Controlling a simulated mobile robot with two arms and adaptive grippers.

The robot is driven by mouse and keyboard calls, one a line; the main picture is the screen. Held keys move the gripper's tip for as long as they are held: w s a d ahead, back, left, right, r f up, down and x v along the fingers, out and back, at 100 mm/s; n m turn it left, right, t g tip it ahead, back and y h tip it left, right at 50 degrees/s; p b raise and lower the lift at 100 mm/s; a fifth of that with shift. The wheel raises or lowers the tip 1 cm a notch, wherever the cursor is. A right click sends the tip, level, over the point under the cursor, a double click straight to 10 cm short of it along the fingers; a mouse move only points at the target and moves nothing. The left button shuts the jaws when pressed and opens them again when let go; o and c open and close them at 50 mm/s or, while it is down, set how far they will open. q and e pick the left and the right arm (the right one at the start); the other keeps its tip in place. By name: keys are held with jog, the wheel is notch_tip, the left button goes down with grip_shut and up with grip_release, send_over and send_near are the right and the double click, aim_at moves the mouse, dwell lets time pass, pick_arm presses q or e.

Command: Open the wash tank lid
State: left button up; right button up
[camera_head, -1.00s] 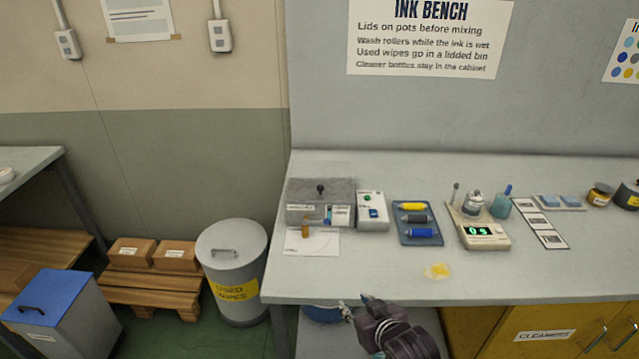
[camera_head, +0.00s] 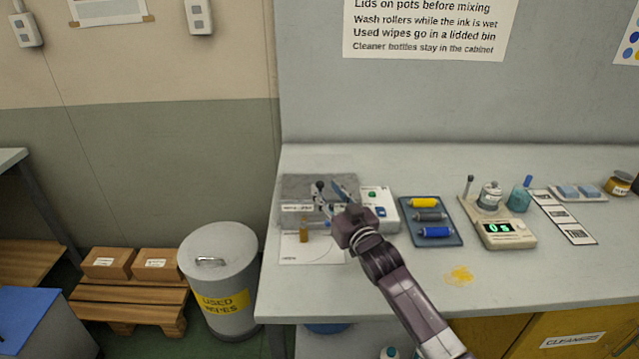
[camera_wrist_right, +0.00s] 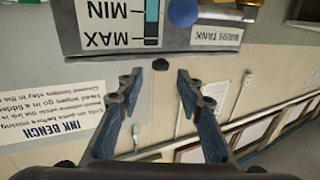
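The wash tank (camera_head: 292,200) is a grey box at the left end of the bench, with its grey lid (camera_head: 295,184) down. A black knob (camera_head: 319,186) stands on the lid. My right gripper (camera_head: 328,197) is at the tank's front right, close to the knob, and covers part of the tank front. In the right wrist view, the gripper (camera_wrist_right: 157,82) is open and empty. The knob (camera_wrist_right: 160,64) appears between the fingertips, with no clear contact. The tank front (camera_wrist_right: 110,30) appears upside down there, with a MIN/MAX gauge. My left gripper is not in view.
A white control box (camera_head: 378,203) stands just right of the tank, partly behind my wrist. A roller tray (camera_head: 437,239) and scale (camera_head: 506,234) are further right. A used-wipes bin (camera_head: 222,275) stands left of the bench.

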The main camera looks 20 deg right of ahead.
aim_at(322, 186)
jog(key=w, duration=0.4)
jog(key=shift+a+f, duration=0.2)
jog(key=shift+f, duration=0.05)
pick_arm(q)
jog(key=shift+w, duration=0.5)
pick_arm(e)
jog(key=shift+w+a, duration=0.1)
jog(key=shift+w, duration=0.35)
grip_shut()
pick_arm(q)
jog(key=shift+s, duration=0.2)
